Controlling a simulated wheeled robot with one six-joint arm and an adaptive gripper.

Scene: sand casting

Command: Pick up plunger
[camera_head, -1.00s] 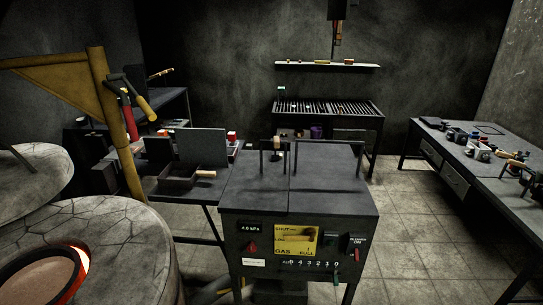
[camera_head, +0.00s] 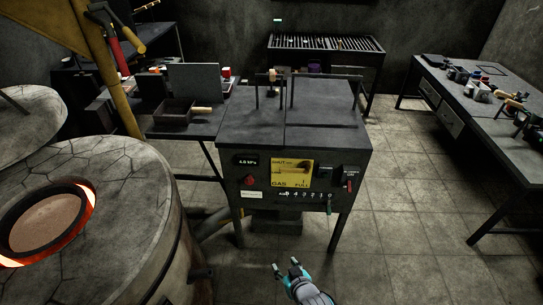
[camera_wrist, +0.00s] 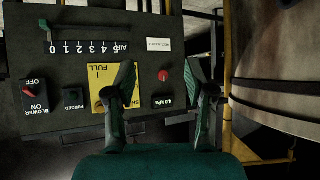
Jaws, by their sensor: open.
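I cannot pick out a plunger for certain in either view. Tools with a red handle (camera_head: 117,52) and a yellow handle (camera_head: 131,38) hang by the yellow post at the upper left of the head view. My gripper (camera_head: 287,268) shows at the bottom middle of the head view, low in front of the gas control cabinet (camera_head: 350,158). In the wrist view my gripper (camera_wrist: 163,75) is open, with nothing between its fingers. The cabinet's panel appears upside down behind the fingers, with its yellow gas plate (camera_wrist: 107,92) partly hidden by one finger.
A round furnace (camera_head: 120,190) with a glowing opening stands at the left. A side table (camera_head: 200,128) holds a tray and a wooden-handled tool. A long bench (camera_head: 455,95) with several small items is at the right. Tiled floor (camera_head: 410,220) is clear between cabinet and bench.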

